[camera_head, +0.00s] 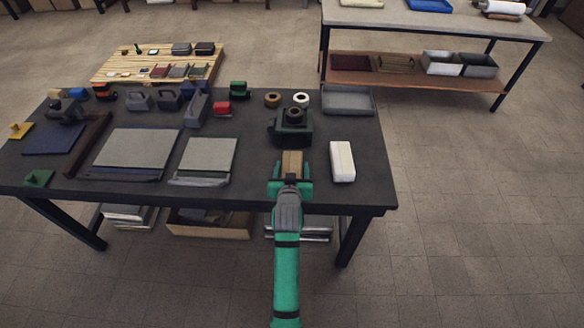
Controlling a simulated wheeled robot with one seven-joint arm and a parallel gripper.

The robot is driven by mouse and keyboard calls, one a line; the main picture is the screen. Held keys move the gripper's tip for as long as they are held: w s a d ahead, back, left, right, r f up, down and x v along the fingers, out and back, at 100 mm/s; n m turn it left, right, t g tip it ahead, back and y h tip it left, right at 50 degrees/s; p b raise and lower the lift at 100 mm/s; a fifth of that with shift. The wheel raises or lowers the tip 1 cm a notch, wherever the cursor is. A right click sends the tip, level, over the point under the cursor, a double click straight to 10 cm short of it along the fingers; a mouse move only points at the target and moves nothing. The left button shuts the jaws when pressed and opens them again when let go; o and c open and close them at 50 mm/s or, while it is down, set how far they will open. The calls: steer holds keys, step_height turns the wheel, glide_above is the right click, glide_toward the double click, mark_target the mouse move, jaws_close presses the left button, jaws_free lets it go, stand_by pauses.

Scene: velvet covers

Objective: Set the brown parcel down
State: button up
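The brown parcel (292,161) is a small tan block between the fingers of my gripper (290,180), near the front right of the dark table (262,190). My green and grey gripper reaches in from the bottom of the picture and looks shut on the parcel. The near end of the parcel is hidden by the gripper. I cannot tell whether the parcel touches the tabletop or hangs a little above it.
A white block (342,161) stands to the right of my gripper. A dark tape dispenser (291,128) is just behind the parcel. A grey board (206,158) lies to the left. A grey tray (348,100) sits at the back right. Bare tabletop shows between these.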

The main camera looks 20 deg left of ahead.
steer(key=shift+o, duration=0.5)
steer(key=shift+r, duration=0.2)
steer(key=v, duration=1.2)
steer(key=s+d+f+m+t+h, duration=0.1)
steer(key=s+d+f, duration=0.35)
steer(key=s, duration=0.35)
steer(key=s+d+f+h, duration=0.1)
steer(key=s+d+f, duration=0.2)
steer(key=s+d, duration=0.35)
steer(key=s+d+r+m+h, duration=0.1)
steer(key=s+d+r, duration=0.1)
steer(key=s, duration=0.8)
steer(key=s+d+r+m+t, duration=0.1)
steer(key=s+d+r, duration=0.2)
steer(key=s, duration=0.7)
steer(key=shift+d+h, duration=0.3)
steer(key=shift+h, duration=0.1)
